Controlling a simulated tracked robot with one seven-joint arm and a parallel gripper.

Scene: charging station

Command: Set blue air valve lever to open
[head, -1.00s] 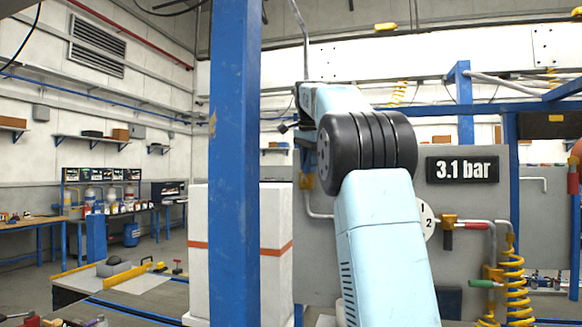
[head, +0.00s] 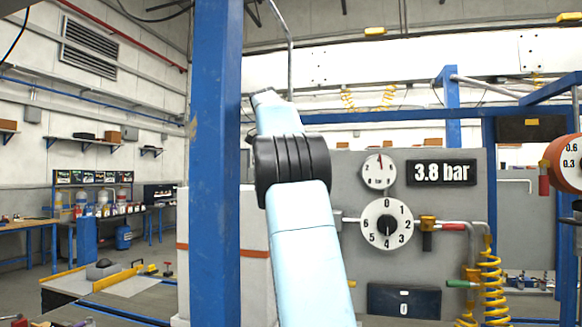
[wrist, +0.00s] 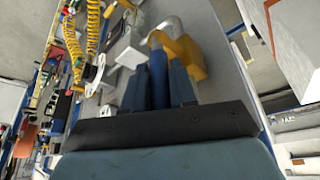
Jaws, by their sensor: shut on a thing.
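In the wrist view, my gripper (wrist: 157,72) is shut on the blue lever (wrist: 159,82), which stands between the two dark fingers. Beyond the fingertips is a yellow valve body (wrist: 186,52) with a pale grey pipe curving above it. Where the lever joins the valve is partly hidden, and I cannot tell its exact angle to the pipe. In the head view, my gripper and the blue lever are out of sight; my light blue arm reaches up and away beside the blue post. The display (head: 444,173) reads 3.8 bar.
The blue post (head: 214,180) stands close left of my arm. The grey panel carries a numbered dial (head: 387,224), a small gauge (head: 379,171) and black, red and green handles. Yellow coiled hoses (head: 491,285) hang at the right. A white block stands behind the post.

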